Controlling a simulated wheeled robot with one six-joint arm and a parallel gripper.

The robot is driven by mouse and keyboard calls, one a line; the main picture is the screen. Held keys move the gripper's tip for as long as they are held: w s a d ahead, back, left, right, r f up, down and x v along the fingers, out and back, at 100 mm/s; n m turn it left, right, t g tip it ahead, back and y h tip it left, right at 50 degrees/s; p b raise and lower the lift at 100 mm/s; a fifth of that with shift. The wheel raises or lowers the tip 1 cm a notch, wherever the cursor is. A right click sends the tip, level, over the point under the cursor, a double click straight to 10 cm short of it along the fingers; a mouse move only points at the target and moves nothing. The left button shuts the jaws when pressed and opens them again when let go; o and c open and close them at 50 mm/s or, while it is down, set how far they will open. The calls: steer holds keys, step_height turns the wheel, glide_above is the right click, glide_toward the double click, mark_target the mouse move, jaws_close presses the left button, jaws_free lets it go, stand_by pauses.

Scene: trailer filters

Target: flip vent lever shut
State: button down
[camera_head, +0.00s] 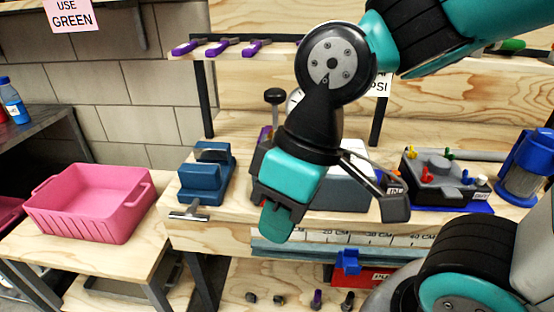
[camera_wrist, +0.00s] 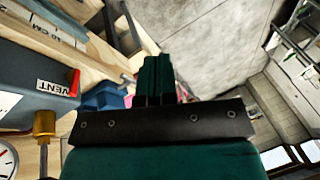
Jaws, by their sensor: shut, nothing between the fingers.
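The vent lever (camera_wrist: 74,83) shows in the wrist view as a short red handle. It is beside a brass fitting (camera_wrist: 44,123) and a white VENT label (camera_wrist: 57,88) on a grey box (camera_wrist: 35,60). In the head view the grey box (camera_head: 345,192) is partly behind my arm, and I cannot make out the lever there. My gripper (camera_head: 278,222) is in front of the box, its teal fingers pointing down. In the wrist view my gripper (camera_wrist: 157,78) is shut and empty, to the right of the lever and apart from it.
A blue vise (camera_head: 207,175) stands left of the box on the wooden bench. A black device with coloured knobs (camera_head: 440,178) is at the right, near a blue cylinder (camera_head: 527,165). A pink bin (camera_head: 95,205) sits at the far left. A shelf (camera_head: 270,50) runs behind.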

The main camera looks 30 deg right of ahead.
steer(key=shift+w, duration=0.2)
steer(key=w+r+m+g+h+p, duration=0.1)
steer(key=w+m+g+h+p, duration=0.1)
steer(key=w+m+h+p, duration=0.5)
steer(key=w+m+p, duration=0.6)
steer(key=w+m, duration=0.1)
steer(key=w, duration=0.8)
steer(key=shift+w+r, duration=0.15)
steer(key=shift+r, duration=0.05)
